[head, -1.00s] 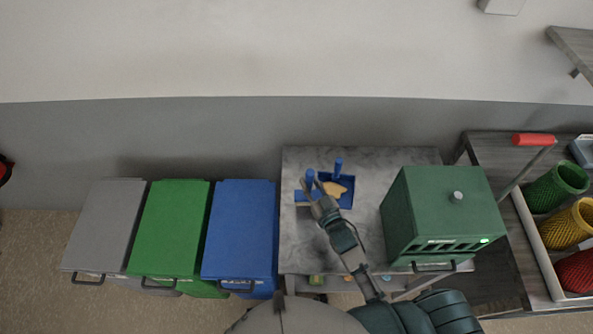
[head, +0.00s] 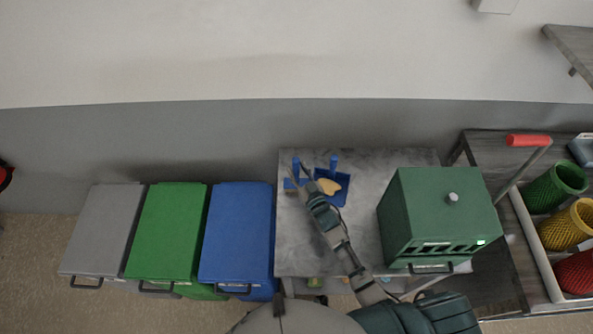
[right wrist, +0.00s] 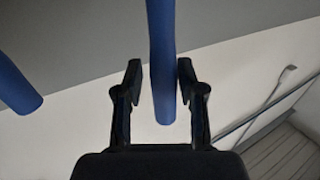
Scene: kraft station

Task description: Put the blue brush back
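The blue brush (head: 297,170) is on the left of the grey table, its handle up and its head beside the blue dustpan (head: 346,181). A tan piece (head: 328,187) lies on the dustpan. My right gripper (head: 306,180) is at the brush and hides part of it. In the right wrist view the brush handle (right wrist: 162,60) runs between the fingers of the right gripper (right wrist: 161,80), with a narrow gap on each side. Another blue handle (right wrist: 16,85) shows at the left. I cannot tell whether the brush touches the table. My left gripper is not in view.
A green box (head: 440,215) stands on the table's (head: 385,162) right half. Blue (head: 238,230), green (head: 168,230) and grey (head: 103,228) bins stand to the left. A shelf with green, yellow and red mesh baskets (head: 556,185) is at the right.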

